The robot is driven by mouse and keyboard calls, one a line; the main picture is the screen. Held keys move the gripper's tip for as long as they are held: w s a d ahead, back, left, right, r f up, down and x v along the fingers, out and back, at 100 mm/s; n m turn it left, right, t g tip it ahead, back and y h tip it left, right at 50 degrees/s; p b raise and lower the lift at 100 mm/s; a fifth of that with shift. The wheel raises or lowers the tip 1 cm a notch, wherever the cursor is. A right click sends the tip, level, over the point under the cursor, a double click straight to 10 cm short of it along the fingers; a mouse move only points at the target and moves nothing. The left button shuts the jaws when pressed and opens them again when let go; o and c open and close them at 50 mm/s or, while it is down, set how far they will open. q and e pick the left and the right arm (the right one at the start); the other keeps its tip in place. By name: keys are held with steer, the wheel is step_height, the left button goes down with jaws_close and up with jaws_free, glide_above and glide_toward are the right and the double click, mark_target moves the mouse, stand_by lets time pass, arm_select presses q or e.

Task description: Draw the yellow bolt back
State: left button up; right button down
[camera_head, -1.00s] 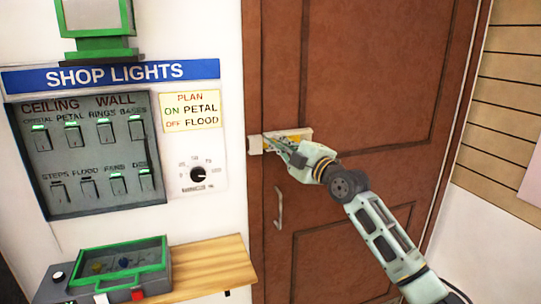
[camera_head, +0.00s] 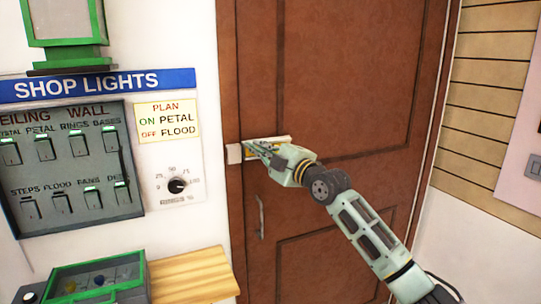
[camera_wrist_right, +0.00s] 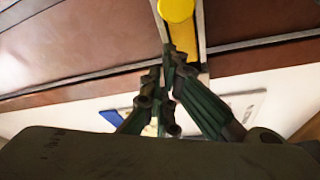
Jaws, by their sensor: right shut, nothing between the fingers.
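The yellow bolt (camera_wrist_right: 184,38) shows in the right wrist view as a yellow bar with a round yellow knob (camera_wrist_right: 176,10) at the top edge. It lies along a pale mounting plate on the brown door (camera_head: 350,70). In the head view the bolt is mostly hidden behind my right gripper (camera_head: 258,148). A pale keeper block (camera_head: 234,153) sits at the door's left edge. My right gripper is shut and empty, its fingertips close to the bar in the wrist view (camera_wrist_right: 172,55). I cannot tell whether they touch it. My left gripper is not in view.
A dark door handle (camera_head: 261,216) is below the bolt. A switch panel (camera_head: 70,165) and dial (camera_head: 177,186) are on the wall to the left. A wooden shelf (camera_head: 195,275) with a green-framed box (camera_head: 95,280) stands below them.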

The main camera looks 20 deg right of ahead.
arm_select(q)
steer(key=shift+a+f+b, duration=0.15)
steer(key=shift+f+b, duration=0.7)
steer(key=shift+b, duration=0.2)
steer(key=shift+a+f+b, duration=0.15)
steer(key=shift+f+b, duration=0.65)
steer(key=shift+b, duration=0.2)
arm_select(e)
steer(key=a+r+v, duration=0.1)
steer(key=v, duration=0.8)
steer(key=shift+s+f, duration=0.25)
steer(key=shift+s, duration=0.3)
